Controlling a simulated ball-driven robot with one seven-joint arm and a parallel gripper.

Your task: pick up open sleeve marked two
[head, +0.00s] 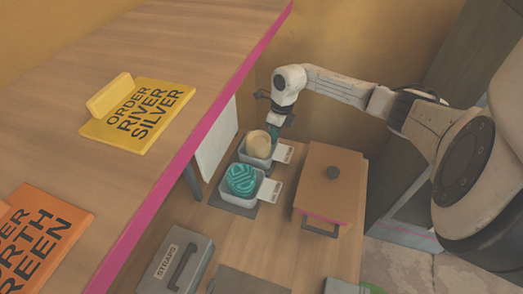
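I cannot make out any sleeve marked two in the head view. My gripper (276,130) points down at the back of the lower table, at or just above a pale bin holding a round tan item (258,143). I cannot tell whether it touches the item, or whether its fingers are open or shut. A nearer pale bin (238,197) holds a teal patterned bundle (241,179). White cards (284,153) (269,190) stand by the two bins; their print is too small to read.
A brown box (328,180) with a dark knob stands right of the bins. A grey case (178,262) labelled STRAPS is at the front. A higher, pink-edged counter (150,60) at left holds a yellow sign (138,115) and an orange sign (40,235).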

